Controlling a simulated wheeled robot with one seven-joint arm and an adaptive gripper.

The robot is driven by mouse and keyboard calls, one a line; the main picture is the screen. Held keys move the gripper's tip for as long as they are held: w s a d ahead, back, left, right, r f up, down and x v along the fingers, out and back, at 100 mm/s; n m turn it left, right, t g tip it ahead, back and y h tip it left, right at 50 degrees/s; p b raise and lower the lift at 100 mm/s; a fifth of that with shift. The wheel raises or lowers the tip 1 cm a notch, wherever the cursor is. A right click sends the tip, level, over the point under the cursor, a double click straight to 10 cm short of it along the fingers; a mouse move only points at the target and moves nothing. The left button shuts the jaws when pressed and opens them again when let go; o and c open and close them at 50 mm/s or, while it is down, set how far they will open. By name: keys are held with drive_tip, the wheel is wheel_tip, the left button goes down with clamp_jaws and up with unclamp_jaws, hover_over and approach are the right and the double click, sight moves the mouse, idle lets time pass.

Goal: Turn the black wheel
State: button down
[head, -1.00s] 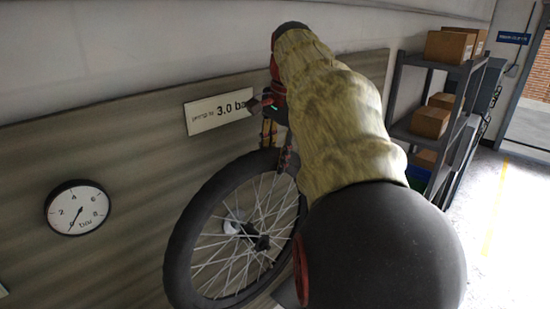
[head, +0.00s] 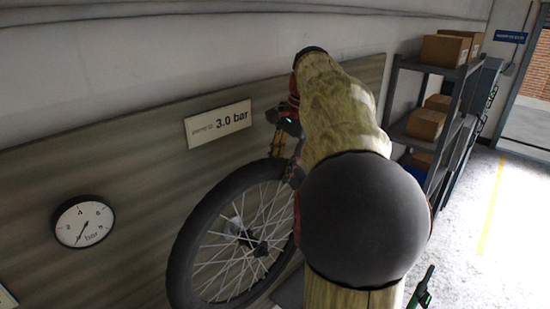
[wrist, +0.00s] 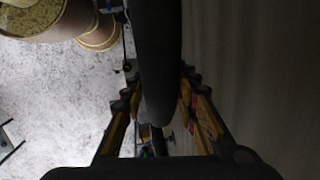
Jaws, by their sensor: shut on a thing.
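The black wheel (head: 185,235), with a thick tyre and thin silver spokes, stands upright in front of the wooden board in the head view. My arm hides its right side. My gripper (head: 281,147) is at the wheel's upper right rim, with its yellow-orange fingers on the tyre. In the wrist view the dark tyre (wrist: 157,60) runs down the middle between the two fingers of my gripper (wrist: 158,95). The gripper is shut on the tyre. The exact contact at the fingertips is dark and hard to see.
A round pressure gauge (head: 83,222) and a "3.0 bar" sign (head: 217,123) are on the wooden board (head: 110,165) behind the wheel. A grey shelf (head: 400,131) with cardboard boxes (head: 425,124) stands at the right. The floor (head: 480,220) further right is clear.

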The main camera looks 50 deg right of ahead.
drive_tip(key=d+p, duration=0.1)
drive_tip(key=d+f+y+p, duration=0.1)
drive_tip(key=shift+s+d+f+p, duration=0.15)
drive_tip(key=shift+d+f+p, duration=0.05)
drive_tip(key=shift+d+p, duration=0.15)
drive_tip(key=shift+d+f+y, duration=0.25)
drive_tip(key=shift+f+y, duration=0.15)
drive_tip(key=shift+f, duration=0.05)
drive_tip(key=c, duration=1.4)
unclamp_jaws()
drive_tip(key=shift+r, duration=0.1)
drive_tip(key=v, duration=1.1)
drive_tip(key=shift+s+d+r, duration=0.15)
drive_tip(key=shift+r, duration=0.2)
